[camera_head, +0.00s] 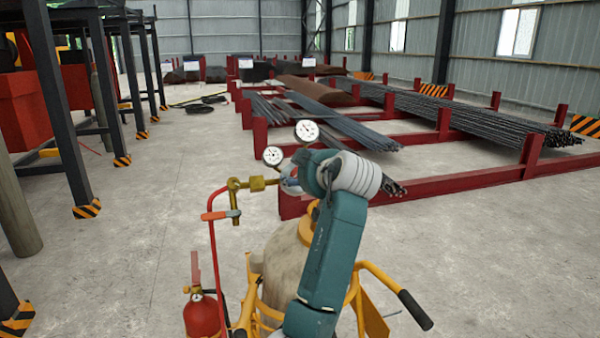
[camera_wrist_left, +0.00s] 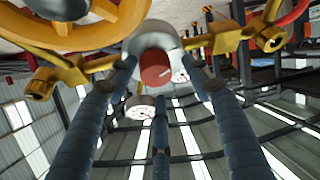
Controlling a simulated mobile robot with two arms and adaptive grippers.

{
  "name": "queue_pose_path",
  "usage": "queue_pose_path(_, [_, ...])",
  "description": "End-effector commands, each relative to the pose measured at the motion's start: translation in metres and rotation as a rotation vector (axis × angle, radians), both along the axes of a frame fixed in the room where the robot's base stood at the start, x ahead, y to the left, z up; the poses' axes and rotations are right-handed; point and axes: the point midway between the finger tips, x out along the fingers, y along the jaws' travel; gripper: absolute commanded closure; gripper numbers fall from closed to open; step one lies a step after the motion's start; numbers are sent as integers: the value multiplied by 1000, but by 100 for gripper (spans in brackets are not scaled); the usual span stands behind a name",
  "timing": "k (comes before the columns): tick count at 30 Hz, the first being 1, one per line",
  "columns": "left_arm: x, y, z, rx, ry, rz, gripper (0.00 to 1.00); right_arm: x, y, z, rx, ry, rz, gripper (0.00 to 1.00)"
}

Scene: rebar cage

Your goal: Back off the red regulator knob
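The red regulator knob (camera_wrist_left: 155,70) faces the left wrist camera, in front of a grey regulator body (camera_wrist_left: 152,42). My left gripper (camera_wrist_left: 160,78) has its three dark blue fingers spread around the knob, with visible gaps at its sides; firm contact is not seen. In the head view my left gripper (camera_head: 291,183) is at the regulator and hides the knob. Two white gauges, the upper one (camera_head: 307,131) and the lower one (camera_head: 272,156), stand by the brass fitting (camera_head: 255,184). My right gripper is not in view.
A pale gas cylinder (camera_head: 282,262) stands in a yellow cart (camera_head: 392,285) below my arm. A red hose (camera_head: 213,245) hangs left of it, near a red extinguisher (camera_head: 202,314). Red racks (camera_head: 480,178) with rebar lie behind. Open floor (camera_head: 130,240) is at the left.

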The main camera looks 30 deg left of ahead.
Motion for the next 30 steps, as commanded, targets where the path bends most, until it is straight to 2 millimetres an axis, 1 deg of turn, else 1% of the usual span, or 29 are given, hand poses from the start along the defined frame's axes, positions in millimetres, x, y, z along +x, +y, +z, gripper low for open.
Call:
queue_pose_path(5, [-2,-4,0,-1,1,-3,50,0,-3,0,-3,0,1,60])
queue_pose_path(8, [-8,-14,5,-2,0,-4,50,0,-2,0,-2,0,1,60])
queue_pose_path(15, [-36,-52,22,-3,-1,-4,50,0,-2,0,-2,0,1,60])
queue_pose_path(21, [-56,-79,35,-2,0,-2,50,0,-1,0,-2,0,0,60])
queue_pose_path(25, [-64,-88,39,-1,0,0,50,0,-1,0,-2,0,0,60])
queue_pose_path(30, [-67,-91,41,0,0,1,50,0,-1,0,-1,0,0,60])
